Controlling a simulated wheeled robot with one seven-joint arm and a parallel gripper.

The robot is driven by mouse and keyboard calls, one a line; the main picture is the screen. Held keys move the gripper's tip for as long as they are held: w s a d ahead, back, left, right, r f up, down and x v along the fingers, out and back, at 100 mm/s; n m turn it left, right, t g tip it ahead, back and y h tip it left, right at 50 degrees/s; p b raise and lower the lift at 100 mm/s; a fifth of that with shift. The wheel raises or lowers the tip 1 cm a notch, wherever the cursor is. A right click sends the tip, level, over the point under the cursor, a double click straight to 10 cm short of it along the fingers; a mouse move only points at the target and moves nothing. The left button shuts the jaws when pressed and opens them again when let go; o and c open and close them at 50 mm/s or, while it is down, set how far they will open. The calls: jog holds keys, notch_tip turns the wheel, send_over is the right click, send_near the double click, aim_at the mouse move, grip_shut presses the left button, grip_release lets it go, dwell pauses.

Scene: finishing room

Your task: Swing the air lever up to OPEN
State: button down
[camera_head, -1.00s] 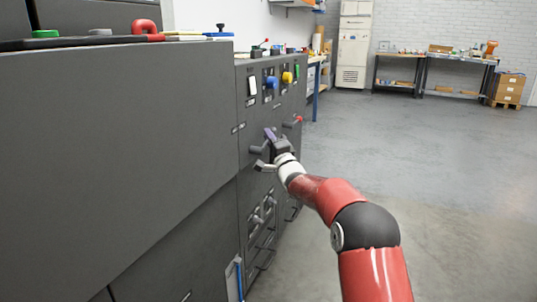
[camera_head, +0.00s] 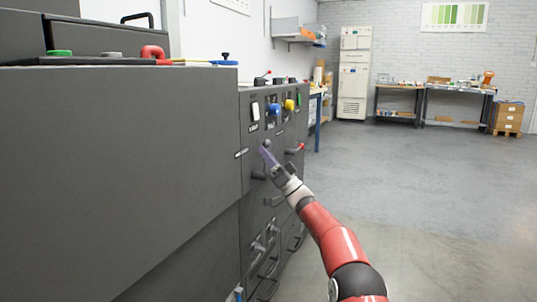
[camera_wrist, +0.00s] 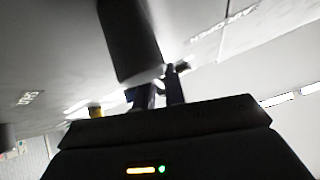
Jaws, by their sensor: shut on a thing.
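My gripper (camera_head: 269,158) is at the face of the dark grey panel (camera_head: 250,215), left of centre in the head view. Its purplish fingers point up and to the left, and it is shut on the air lever. A small dark rounded end of the lever (camera_head: 266,144) seems to show just above the fingertips; the rest is hidden by my gripper. In the wrist view my gripper's dark fingers (camera_wrist: 157,92) are close together, and a large dark block (camera_wrist: 130,42) stands just beyond them. I cannot read the lever's marks or tell its exact angle.
A dark knob (camera_head: 258,175) sticks out beside my gripper. A red-tipped lever (camera_head: 298,149) is to the right. Blue (camera_head: 273,109) and yellow (camera_head: 289,104) knobs and a white switch (camera_head: 255,109) are above. A handle (camera_head: 273,201) is below. The floor at right is clear.

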jog(key=n+g, duration=0.1)
jog(key=n+g+y+p, duration=0.1)
jog(key=n+g, duration=0.1)
jog(key=s+n+g, duration=0.1)
jog(key=shift+a+r+n+y+p, duration=0.2)
jog(key=shift+a+n+y+p, duration=0.1)
jog(key=shift+n+p, duration=0.1)
jog(key=shift+s+f+n+g+p, duration=0.15)
jog(key=shift+n+g+p, duration=0.1)
jog(key=shift+n+g, duration=0.45)
jog(key=shift+s+r+n+g+p, duration=0.15)
jog(key=shift+n+g+p, duration=0.1)
jog(key=shift+n+g, duration=0.45)
jog(key=shift+a+f, duration=0.1)
jog(key=shift+f, duration=0.05)
jog(key=c, duration=1.5)
grip_release()
jog(key=b+v, duration=0.1)
jog(key=v, duration=0.6)
jog(key=shift+d+f, duration=0.25)
jog(key=shift+f, duration=0.1)
